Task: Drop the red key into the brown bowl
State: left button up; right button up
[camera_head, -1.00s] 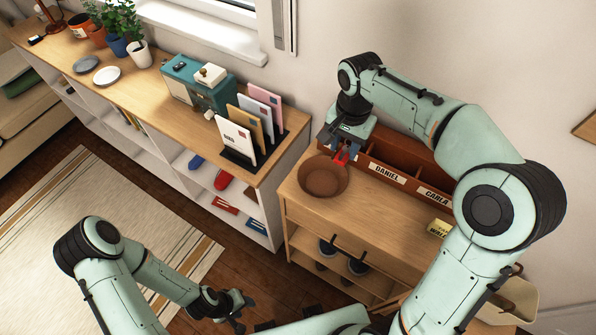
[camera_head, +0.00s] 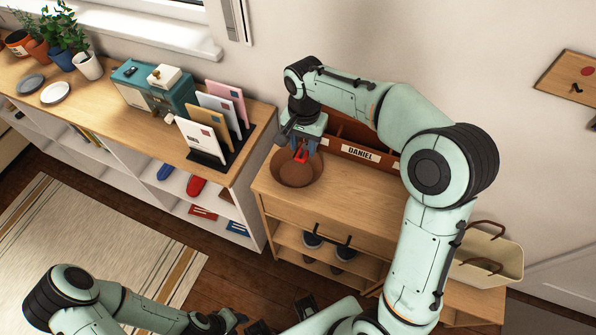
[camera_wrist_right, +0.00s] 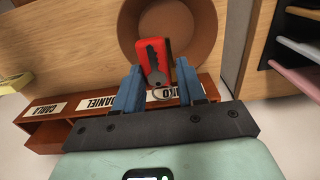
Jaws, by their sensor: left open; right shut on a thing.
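The brown bowl (camera_head: 291,176) stands at the left end of the wooden cabinet top. My right gripper (camera_head: 304,150) is at the bowl's back edge, shut on the red key (camera_head: 300,158). In the right wrist view, the key (camera_wrist_right: 154,50) is gripped between the blue fingers of my right gripper (camera_wrist_right: 158,88). The key's red end overlaps the inside of the bowl (camera_wrist_right: 200,25) in that view. How high it is above the bowl is hard to tell. My left gripper (camera_head: 240,319) is open and empty at the bottom of the head view, low and away from the cabinet.
A reddish-brown sorter with name labels (camera_head: 361,153) stands right behind the bowl. A letter rack (camera_head: 207,158) and a teal box (camera_head: 150,90) are on the shelf to the left. The cabinet top (camera_head: 350,195) right of the bowl is clear where visible.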

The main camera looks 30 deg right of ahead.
jog(key=shift+w+r, duration=0.1)
jog(key=o, duration=1.1)
jog(key=shift+o, duration=0.2)
jog(key=shift+r, duration=0.1)
pick_arm(q)
jog(key=w+r+p, duration=0.2)
jog(key=r, duration=0.1)
jog(key=shift+w, duration=0.15)
pick_arm(e)
notch_tip(320, 180, up, 13)
